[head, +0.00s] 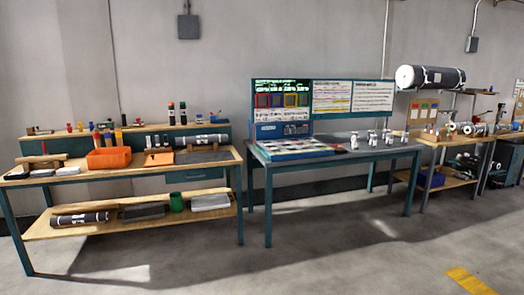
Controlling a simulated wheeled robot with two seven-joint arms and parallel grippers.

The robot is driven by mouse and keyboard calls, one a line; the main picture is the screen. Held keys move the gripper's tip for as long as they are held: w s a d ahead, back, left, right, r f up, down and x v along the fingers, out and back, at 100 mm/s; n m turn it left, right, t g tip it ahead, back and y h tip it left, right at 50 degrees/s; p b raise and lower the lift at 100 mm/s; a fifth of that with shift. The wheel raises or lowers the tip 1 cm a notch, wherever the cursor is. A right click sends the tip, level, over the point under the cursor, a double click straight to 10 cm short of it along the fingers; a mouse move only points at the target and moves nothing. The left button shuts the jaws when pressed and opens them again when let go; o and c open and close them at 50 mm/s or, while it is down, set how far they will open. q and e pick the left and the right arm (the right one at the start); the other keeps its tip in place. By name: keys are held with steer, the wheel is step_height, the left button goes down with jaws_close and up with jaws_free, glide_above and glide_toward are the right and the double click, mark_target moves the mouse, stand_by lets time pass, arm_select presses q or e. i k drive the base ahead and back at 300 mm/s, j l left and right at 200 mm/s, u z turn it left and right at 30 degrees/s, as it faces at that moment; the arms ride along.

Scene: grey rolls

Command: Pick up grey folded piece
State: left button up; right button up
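Flat grey pieces show at several spots on the left workbench, and I cannot tell which one is the grey folded piece. A dark grey piece (143,211) lies on the lower shelf, between a dark roll and a green cup. A lighter grey piece (210,202) lies at that shelf's right end. A flat dark grey sheet (204,156) lies on the bench top at the right, in front of a grey roll (203,140). Neither of my grippers is in view.
The left workbench (225,164) also holds an orange bin (109,158) and bottles. A dark roll (80,219) and green cup (176,202) share its shelf. A middle table (345,154) carries a colourful board (292,148). The floor in front is clear.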

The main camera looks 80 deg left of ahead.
mark_target(51, 172)
steer(key=u, duration=4.25)
